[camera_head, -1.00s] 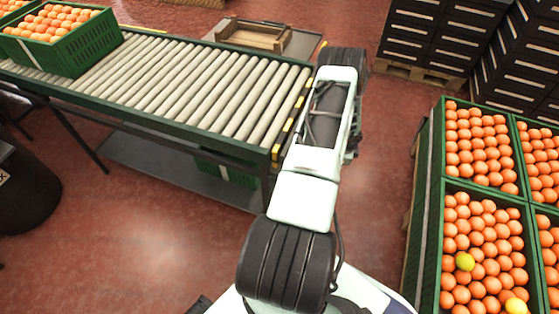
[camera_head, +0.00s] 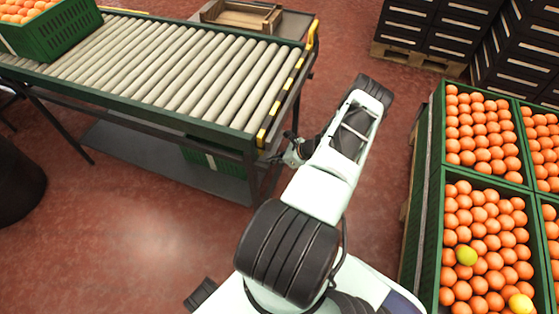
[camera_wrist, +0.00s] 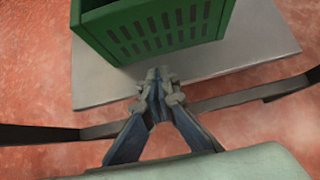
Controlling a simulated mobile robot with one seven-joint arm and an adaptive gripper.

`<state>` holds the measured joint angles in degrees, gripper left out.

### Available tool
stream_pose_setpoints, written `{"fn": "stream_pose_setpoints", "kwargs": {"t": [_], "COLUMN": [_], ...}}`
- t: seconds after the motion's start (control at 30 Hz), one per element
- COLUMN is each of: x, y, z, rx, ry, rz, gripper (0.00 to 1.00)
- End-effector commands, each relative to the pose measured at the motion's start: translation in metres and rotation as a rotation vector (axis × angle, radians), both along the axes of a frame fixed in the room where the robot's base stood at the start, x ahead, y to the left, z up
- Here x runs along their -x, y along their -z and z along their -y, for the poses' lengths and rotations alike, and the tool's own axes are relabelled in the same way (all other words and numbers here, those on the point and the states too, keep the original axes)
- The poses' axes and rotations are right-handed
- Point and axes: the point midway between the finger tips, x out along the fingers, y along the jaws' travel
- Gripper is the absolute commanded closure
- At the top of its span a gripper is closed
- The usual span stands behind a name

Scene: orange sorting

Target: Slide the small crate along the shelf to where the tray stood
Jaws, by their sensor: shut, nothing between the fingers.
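The small green crate (camera_wrist: 150,35) stands on the grey lower shelf (camera_wrist: 95,80) in the wrist view. In the head view the crate (camera_head: 205,157) shows partly on the shelf (camera_head: 150,155) under the roller conveyor, mostly hidden by its frame. My gripper (camera_wrist: 158,78) is shut and empty at the near edge of the shelf, in front of the crate's slotted side; I cannot tell whether it touches. In the head view my gripper (camera_head: 290,150) is at the conveyor's right end, beside a leg. No tray shows on the lower shelf.
The roller conveyor (camera_head: 170,75) lies above the shelf, carrying a green crate of oranges (camera_head: 60,30). Dark frame bars (camera_wrist: 255,95) cross near my gripper. A wooden tray (camera_head: 240,15) stands behind the conveyor. Crates of oranges (camera_head: 433,215) stand at right; floor between is clear.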

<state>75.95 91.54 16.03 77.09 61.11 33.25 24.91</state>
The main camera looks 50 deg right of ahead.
Motion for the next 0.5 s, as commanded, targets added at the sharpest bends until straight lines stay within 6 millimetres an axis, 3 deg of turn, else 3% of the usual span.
{"fn": "stream_pose_setpoints", "kwargs": {"t": [0.07, 0.23, 0.5], "x": [-0.011, -0.035, -0.048], "y": [0.016, 0.014, 0.012], "z": [-0.005, -0.014, -0.019], "rx": [-0.001, 0.001, 0.001], "ry": [-0.001, -0.001, 0.000], "rz": [-0.001, 0.001, -0.002], "gripper": [1.00, 1.00, 1.00]}}
